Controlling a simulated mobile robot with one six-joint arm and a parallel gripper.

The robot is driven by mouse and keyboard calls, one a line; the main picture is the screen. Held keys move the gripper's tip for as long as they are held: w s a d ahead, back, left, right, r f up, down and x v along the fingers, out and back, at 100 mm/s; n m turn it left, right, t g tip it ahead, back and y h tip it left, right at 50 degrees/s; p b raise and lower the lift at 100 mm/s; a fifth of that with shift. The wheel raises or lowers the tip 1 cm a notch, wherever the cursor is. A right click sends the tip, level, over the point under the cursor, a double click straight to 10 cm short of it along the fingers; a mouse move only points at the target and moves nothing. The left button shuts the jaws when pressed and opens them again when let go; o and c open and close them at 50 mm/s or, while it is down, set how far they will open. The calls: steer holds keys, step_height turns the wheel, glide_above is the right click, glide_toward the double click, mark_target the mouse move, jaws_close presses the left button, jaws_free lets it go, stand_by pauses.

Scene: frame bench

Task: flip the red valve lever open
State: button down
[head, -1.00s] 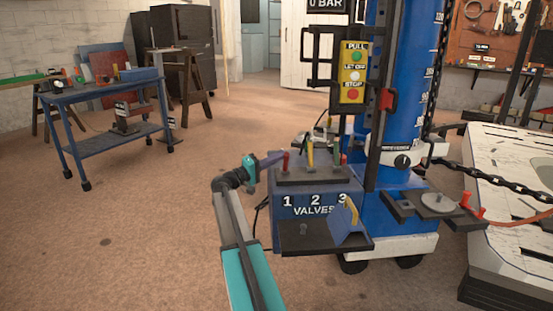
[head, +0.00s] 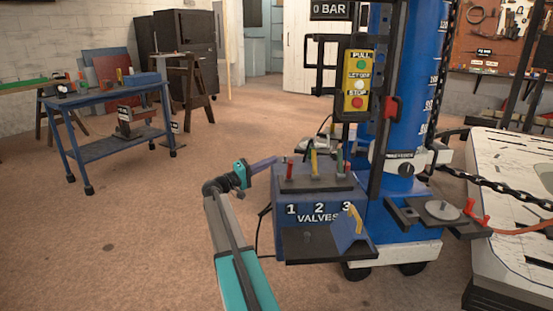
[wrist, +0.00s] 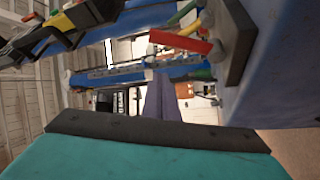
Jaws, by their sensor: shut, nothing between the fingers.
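The valve block (head: 320,222), blue and marked 1, 2, 3 VALVES, carries a row of levers on its dark top plate. The red lever (head: 290,169) stands roughly upright above number 1. It shows large in the wrist view (wrist: 180,42), just above the finger tips. My gripper (head: 284,159), with purple fingers, reaches in from the left with its tips close beside this lever. Whether they touch it cannot be told. The fingers (wrist: 160,98) are together and hold nothing.
A yellow lever (head: 314,163) stands above number 2, and another lever (head: 340,158) above number 3. A button box (head: 358,82) hangs over the block beside the blue column (head: 402,110). A dark shelf (head: 300,245) juts out in front. Open floor lies to the left.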

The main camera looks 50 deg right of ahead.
steer(key=shift+p+v, duration=0.4)
steer(key=shift+v, duration=2.3)
steer(key=shift+d+f, duration=0.1)
